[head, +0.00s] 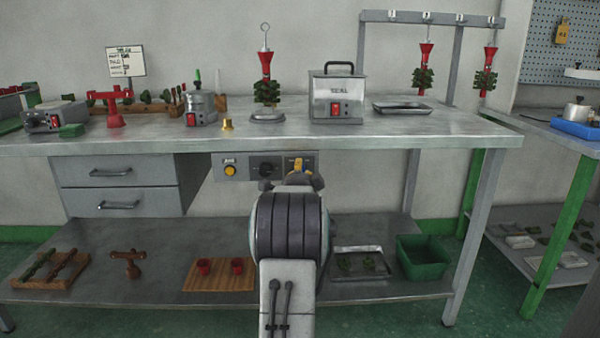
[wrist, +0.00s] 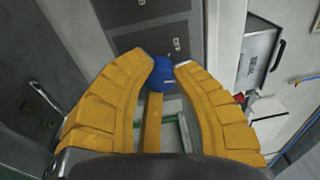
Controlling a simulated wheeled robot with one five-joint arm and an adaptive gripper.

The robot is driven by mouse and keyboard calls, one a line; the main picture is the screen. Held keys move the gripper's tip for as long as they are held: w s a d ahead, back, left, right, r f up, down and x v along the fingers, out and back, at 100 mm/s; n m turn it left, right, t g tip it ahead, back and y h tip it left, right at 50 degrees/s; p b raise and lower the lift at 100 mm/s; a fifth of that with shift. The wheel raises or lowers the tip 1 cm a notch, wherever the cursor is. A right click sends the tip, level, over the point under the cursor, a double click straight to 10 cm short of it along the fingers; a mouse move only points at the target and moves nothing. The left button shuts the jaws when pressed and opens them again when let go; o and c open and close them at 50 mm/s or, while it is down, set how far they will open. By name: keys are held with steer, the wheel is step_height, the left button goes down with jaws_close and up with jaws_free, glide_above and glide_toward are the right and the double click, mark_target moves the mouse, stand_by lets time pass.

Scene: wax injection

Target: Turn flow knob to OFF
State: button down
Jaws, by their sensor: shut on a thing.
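A grey control panel (head: 249,167) hangs under the front edge of the workbench. My gripper (head: 298,168) is at the panel's right end, and its yellow fingers hide most of what is there in the head view. In the wrist view, a blue knob (wrist: 163,74) sits between the fingertips of my gripper (wrist: 164,68), which is shut on it. The knob's marks are too small to read, so I cannot tell its setting. A black knob (head: 266,169) is just left of my gripper in the head view.
A yellow button (head: 230,170) is at the panel's left. The steel workbench (head: 330,137) is above, with a metal SEAL box (head: 338,94) on top. Drawers (head: 118,187) are at the left. A lower shelf (head: 150,289) holds trays and a green bin (head: 422,257).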

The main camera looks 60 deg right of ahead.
steer(key=shift+w, duration=0.1)
stand_by(0.3)
steer(key=c, duration=1)
jaws_free()
steer(key=shift+o, duration=0.2)
steer(key=shift+a, duration=0.1)
steer(key=v, duration=1.1)
steer(key=shift+s+a, duration=0.25)
steer(key=shift+a, duration=0.05)
